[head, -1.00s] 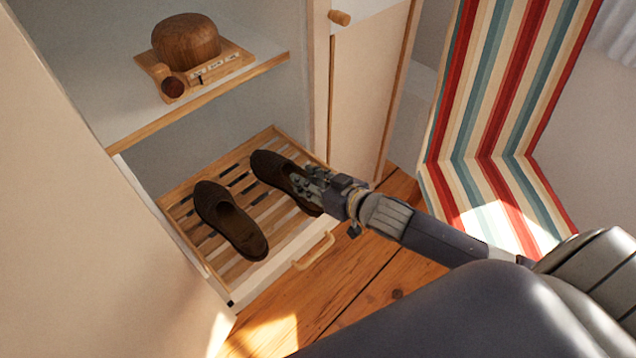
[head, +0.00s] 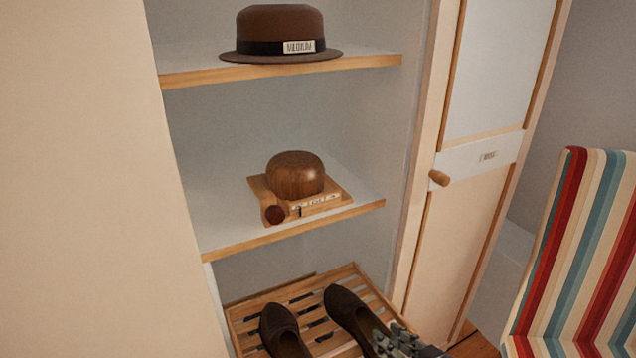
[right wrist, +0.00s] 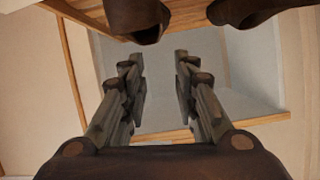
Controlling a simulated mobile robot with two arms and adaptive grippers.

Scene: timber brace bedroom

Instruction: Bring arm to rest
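My right gripper (head: 398,341) shows at the bottom edge of the head view, beside the toe-to-heel side of the right dark brown shoe (head: 352,312). In the right wrist view its two fingers (right wrist: 160,62) stand apart with nothing between them. The left brown shoe (head: 280,328) lies beside the other on the slatted wooden rack (head: 243,313). Both shoes also show at the top of the wrist view, the left-hand one (right wrist: 138,18) and the right-hand one (right wrist: 245,8). I cannot tell whether the gripper touches a shoe. My left gripper is not in view.
A wooden hat block (head: 296,174) sits on a board on the middle shelf (head: 225,236). A brown hat (head: 281,25) sits on the upper shelf (head: 190,76). A cabinet door with a wooden knob (head: 439,178) stands to the right. A striped chair (head: 590,265) is at far right.

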